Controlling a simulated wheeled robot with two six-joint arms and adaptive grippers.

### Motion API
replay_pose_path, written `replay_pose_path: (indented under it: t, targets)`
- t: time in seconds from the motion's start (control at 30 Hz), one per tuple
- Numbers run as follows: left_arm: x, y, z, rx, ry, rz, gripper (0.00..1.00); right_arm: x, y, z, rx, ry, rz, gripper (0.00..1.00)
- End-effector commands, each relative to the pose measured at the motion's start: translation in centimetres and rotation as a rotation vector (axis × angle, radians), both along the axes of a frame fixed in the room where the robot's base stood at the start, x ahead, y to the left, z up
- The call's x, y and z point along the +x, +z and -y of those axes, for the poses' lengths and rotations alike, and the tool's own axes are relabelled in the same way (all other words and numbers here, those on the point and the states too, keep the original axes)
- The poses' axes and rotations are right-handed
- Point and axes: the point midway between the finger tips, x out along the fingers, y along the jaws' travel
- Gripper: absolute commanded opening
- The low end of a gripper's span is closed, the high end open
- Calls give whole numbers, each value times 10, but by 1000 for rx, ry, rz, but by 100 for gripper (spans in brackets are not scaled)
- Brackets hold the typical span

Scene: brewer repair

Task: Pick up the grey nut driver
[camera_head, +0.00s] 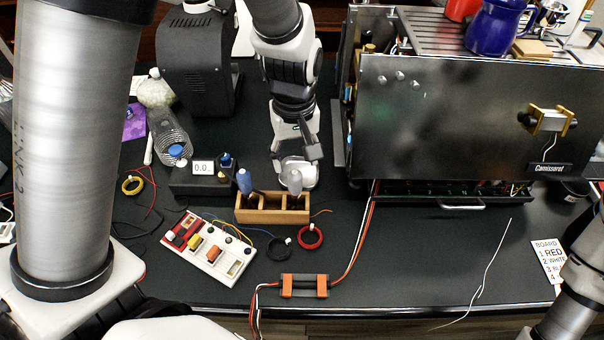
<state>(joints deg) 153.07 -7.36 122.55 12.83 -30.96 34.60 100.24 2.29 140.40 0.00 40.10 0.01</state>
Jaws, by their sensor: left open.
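The grey nut driver (295,182) stands upright in the right part of a small wooden holder (257,216), its grey handle pointing up. My left gripper (298,174) points down at the grey handle, open, with its fingers around or just behind the handle. I cannot tell whether they touch it. A blue-handled driver (244,181) stands in the left part of the same holder. Only a link of my right arm shows at the lower right, and its gripper is out of view.
The brewer (450,120) stands at the right with cups on top. A meter (204,168), a bottle (170,135) and a white board with coloured parts (208,249) lie left of or near the holder. Wire coils, a terminal block (304,286) and loose wires lie in front.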

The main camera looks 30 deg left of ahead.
Motion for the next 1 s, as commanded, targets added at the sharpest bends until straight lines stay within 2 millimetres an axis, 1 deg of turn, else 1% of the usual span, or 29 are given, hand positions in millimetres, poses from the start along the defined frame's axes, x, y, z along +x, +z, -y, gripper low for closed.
replay_pose_path:
  t: [0.13,0.2,0.3,0.4,0.53,0.57,0.6,0.67,0.7,0.73,1.0]
  targets:
    - [-2,-19,0,1,0,-6,59,0,12,0,0,0,0,40]
    - [-3,-34,0,1,0,-8,59,0,16,0,0,0,0,40]
    - [-2,-49,0,0,0,-3,59,0,16,0,0,0,1,40]
    - [-2,-54,0,1,-1,-1,59,1,16,0,0,0,1,40]
    - [-2,-54,0,1,-1,0,59,0,15,0,0,0,1,40]
    - [-2,-54,0,1,-1,-1,51,0,15,0,0,0,1,40]
    - [-2,-54,0,1,-1,-1,37,0,15,0,0,0,1,40]
    - [-2,-54,0,1,-1,-1,16,0,15,0,0,0,1,40]
    - [-2,-54,0,1,-1,-1,2,0,15,0,0,0,1,40]
    - [-2,-54,0,1,-1,-1,0,0,15,0,0,0,1,40]
    - [-1,-54,0,1,-1,1,0,0,15,0,0,0,1,40]
